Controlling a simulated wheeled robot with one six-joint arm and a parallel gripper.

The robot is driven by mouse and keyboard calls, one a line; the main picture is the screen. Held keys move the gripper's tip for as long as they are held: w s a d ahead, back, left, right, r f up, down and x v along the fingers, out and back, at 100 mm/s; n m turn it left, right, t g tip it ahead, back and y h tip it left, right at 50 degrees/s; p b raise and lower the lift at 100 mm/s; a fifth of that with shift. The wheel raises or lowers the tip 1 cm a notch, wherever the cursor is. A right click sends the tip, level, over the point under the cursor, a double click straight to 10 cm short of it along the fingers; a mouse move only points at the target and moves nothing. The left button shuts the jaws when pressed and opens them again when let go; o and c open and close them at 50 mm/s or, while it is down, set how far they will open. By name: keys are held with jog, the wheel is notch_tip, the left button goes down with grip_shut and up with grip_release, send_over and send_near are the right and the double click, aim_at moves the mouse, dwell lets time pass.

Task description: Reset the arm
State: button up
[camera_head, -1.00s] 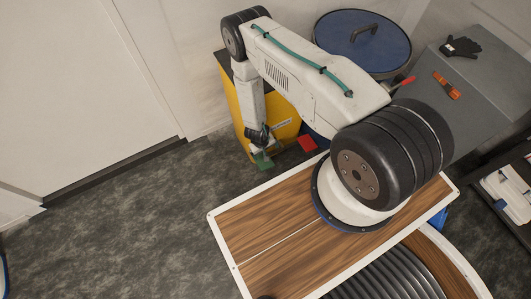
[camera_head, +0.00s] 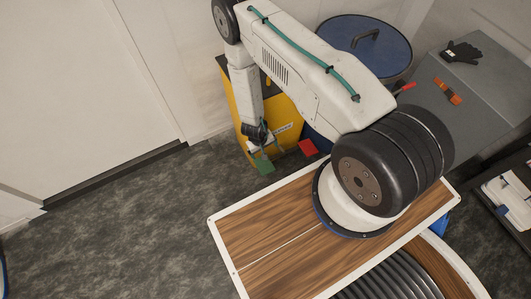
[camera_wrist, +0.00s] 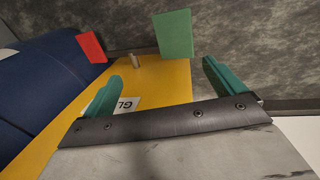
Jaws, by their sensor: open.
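My gripper (camera_head: 265,147) hangs down at the end of my arm, in front of the yellow box (camera_head: 284,118). In the wrist view my gripper (camera_wrist: 162,70) is open. Its two teal fingers stand wide apart with nothing between them. Part of the yellow box (camera_wrist: 165,82), with a white label partly hidden by a finger, lies beyond the fingers. A green square panel (camera_head: 264,165) is just below the gripper in the head view. It also shows in the wrist view (camera_wrist: 173,34), past the fingertips.
A red panel (camera_head: 308,147) is right of the gripper. A blue-lidded drum (camera_head: 375,45) stands behind my arm. A grey bench (camera_head: 478,80) at right holds a black glove (camera_head: 460,52) and an orange tool (camera_head: 447,91). The dark floor (camera_head: 130,220) at left is clear.

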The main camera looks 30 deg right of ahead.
jog(key=shift+a+r, duration=0.1)
jog(key=shift+r, duration=0.55)
jog(key=s+a+m+g+y, duration=0.1)
jog(key=s+a+g+y, duration=0.1)
jog(key=s+a, duration=0.25)
jog(key=a+r+g+y, duration=0.3)
jog(key=r, duration=3.6)
jog(key=s+d+r+t+h, duration=0.1)
jog(key=s+d+r+t, duration=0.1)
jog(key=s+r, duration=0.4)
jog(key=s+d+r+t+h, duration=0.1)
jog(key=s+r, duration=0.5)
jog(key=r, duration=0.9)
jog(key=s+d+r+n+t, duration=0.1)
jog(key=s+d+r+t, duration=0.2)
jog(key=s+r, duration=0.3)
notch_tip(320, 180, up, 4)
jog(key=shift+d+r+h, duration=0.25)
jog(key=shift+d+h, duration=0.15)
jog(key=shift+d, duration=0.1)
